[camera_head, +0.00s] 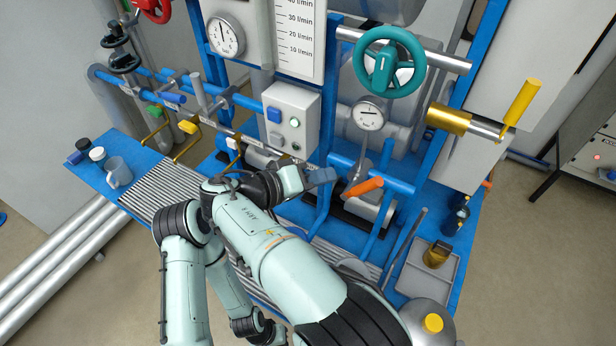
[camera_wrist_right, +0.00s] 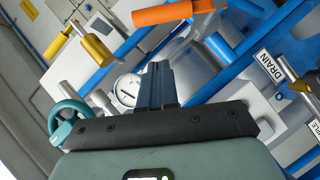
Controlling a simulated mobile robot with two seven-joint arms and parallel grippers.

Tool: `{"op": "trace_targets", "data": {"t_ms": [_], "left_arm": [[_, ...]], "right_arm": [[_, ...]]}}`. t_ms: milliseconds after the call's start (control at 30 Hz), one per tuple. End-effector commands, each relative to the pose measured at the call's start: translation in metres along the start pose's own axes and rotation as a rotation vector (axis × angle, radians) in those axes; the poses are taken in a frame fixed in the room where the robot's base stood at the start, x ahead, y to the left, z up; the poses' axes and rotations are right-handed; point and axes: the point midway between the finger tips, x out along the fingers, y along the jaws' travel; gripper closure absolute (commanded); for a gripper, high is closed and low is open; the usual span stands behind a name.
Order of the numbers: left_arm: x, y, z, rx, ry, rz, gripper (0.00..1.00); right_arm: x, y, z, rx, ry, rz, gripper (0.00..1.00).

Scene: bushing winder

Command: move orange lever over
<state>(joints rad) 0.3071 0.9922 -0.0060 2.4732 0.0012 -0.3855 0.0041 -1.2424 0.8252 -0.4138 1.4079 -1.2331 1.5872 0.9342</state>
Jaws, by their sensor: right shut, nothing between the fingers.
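The orange lever (camera_head: 363,187) sits low on the pipework in the middle of the panel, its handle tilted up to the right. In the right wrist view the orange lever (camera_wrist_right: 172,13) crosses the top, beyond the fingertips. My right gripper (camera_head: 326,176) is just left of the lever, with a visible gap between them. In the right wrist view its blue-grey fingers (camera_wrist_right: 157,70) are together with nothing between them. My left arm shows at the lower left, but its gripper is not visible.
A grey button box (camera_head: 291,122) stands above my right gripper. A teal handwheel (camera_head: 389,63) and a gauge (camera_head: 367,116) are above the lever. Blue pipes flank it. A grey tray (camera_head: 412,280) with a gold cup is at lower right. Jars stand at left.

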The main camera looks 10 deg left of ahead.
Motion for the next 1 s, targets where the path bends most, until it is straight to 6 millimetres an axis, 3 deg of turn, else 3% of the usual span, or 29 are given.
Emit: {"op": "trace_targets", "data": {"t_ms": [200,400,1000], "left_arm": [[-0.007,0.004,-0.004,0.002,0.006,0.002,1.00],[-0.004,0.003,-0.003,0.001,0.004,0.001,1.00],[0.001,0.000,0.000,0.000,0.000,0.000,1.00]], "right_arm": [[0.046,0.001,0.001,-0.001,-0.003,0.000,1.00],[0.063,0.000,0.022,-0.001,-0.001,-0.001,1.00],[0.070,-0.002,0.030,0.009,-0.001,-0.008,1.00]]}}
